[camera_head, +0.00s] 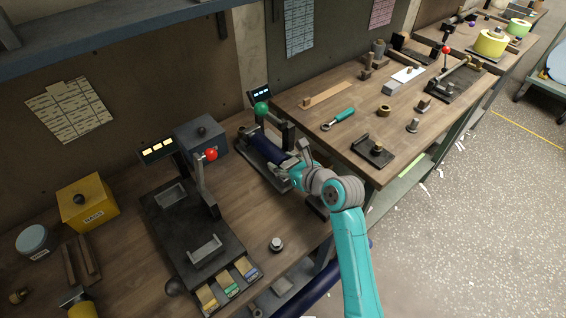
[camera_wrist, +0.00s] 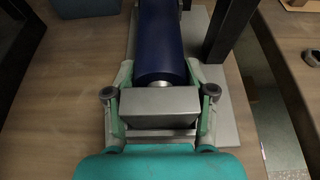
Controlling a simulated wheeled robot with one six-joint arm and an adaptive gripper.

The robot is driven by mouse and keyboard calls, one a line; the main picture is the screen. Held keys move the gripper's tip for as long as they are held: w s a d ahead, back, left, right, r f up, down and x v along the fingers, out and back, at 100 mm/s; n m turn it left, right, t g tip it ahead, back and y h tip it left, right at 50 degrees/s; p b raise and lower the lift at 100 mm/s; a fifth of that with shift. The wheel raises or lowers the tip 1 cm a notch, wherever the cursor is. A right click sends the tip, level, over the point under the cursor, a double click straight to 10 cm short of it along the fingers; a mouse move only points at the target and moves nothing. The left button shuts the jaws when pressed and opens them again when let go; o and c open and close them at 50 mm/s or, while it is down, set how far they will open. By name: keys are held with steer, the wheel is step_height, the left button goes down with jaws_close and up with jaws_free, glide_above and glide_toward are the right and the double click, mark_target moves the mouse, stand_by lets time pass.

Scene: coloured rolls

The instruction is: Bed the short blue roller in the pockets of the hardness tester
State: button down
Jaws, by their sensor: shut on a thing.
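The blue roller (camera_head: 276,148) is dark blue, with a bright metal end. It lies lengthwise along a grey base with a green-knobbed lever (camera_head: 262,108). In the wrist view the roller (camera_wrist: 163,40) runs away from me over the grey plate (camera_wrist: 225,115). My gripper (camera_head: 291,170) is shut on its near end; in the wrist view its fingers (camera_wrist: 160,80) stand on both sides. I cannot tell whether the roller touches its supports. The dark stand with a red-knobbed lever (camera_head: 211,155) has two empty pockets, far (camera_head: 172,194) and near (camera_head: 205,248). Which stand is the hardness tester is not readable.
A grey-blue box (camera_head: 203,135) stands behind the red-knobbed stand. A small metal piece (camera_head: 277,244) stands on the bench to its right. A yellow box (camera_head: 88,201) is at left. Another bench (camera_head: 340,140) with several tools adjoins at right.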

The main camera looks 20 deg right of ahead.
steer(key=shift+c, duration=1.5)
jaws_free()
steer(key=shift+o, duration=1.1)
steer(key=shift+f, duration=0.1)
steer(key=shift+s, duration=0.1)
steer(key=shift+v, duration=2.9)
steer(key=shift+s, duration=0.1)
